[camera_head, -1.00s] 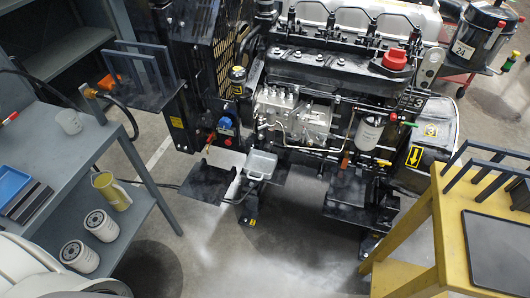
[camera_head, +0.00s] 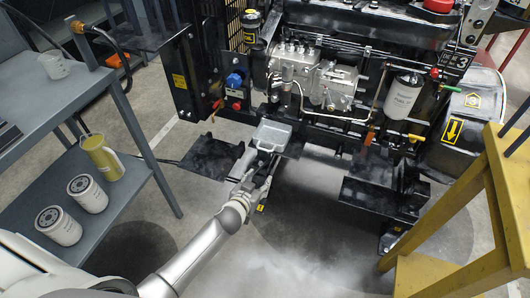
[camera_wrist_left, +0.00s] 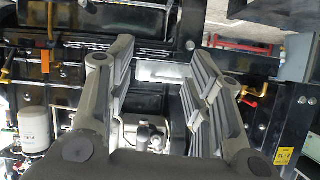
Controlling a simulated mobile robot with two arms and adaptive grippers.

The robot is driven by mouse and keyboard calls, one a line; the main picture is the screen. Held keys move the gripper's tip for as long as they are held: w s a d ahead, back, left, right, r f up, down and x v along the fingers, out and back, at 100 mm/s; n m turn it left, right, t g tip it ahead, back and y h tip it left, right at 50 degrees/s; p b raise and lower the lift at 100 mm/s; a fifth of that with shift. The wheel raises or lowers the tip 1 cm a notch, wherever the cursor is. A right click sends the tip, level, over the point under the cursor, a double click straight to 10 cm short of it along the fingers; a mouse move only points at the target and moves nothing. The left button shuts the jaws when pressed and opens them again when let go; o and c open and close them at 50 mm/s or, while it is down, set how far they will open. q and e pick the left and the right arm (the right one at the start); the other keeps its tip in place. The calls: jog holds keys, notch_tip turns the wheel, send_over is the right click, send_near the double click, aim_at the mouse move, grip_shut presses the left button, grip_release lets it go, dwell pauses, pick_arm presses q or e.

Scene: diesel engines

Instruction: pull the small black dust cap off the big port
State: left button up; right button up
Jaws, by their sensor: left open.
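I cannot make out the small black dust cap or the big port in either view. The engine's silver pump block (camera_head: 318,80) shows in the head view, with dark fittings and pipes around it. Engine metalwork shows beyond the fingers. My right gripper is in neither view.
A grey shelf bench (camera_head: 95,105) with a yellow jug (camera_head: 101,158) and white filters (camera_head: 87,193) stands at left. A yellow stand (camera_head: 480,210) is at right. A white filter (camera_head: 404,95) hangs on the engine.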

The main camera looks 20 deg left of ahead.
pick_arm(q)
jog(key=w+r+t+b, duration=0.2)
jog(key=w+r+b, duration=0.15)
jog(key=r, duration=0.25)
jog(key=n+t+b, duration=0.1)
jog(key=t+b, duration=0.2)
send_near(280, 115)
jog(key=s, duration=0.2)
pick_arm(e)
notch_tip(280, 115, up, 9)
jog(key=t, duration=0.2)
pick_arm(q)
jog(key=w+b, duration=0.1)
jog(key=w, duration=0.5)
jog(key=shift+w, duration=0.35)
jog(key=w+b, duration=0.1)
jog(key=w, duration=0.2)
jog(key=shift+w+d+b, duration=0.1)
jog(key=shift+w+b, duration=0.3)
jog(key=shift+w, duration=0.25)
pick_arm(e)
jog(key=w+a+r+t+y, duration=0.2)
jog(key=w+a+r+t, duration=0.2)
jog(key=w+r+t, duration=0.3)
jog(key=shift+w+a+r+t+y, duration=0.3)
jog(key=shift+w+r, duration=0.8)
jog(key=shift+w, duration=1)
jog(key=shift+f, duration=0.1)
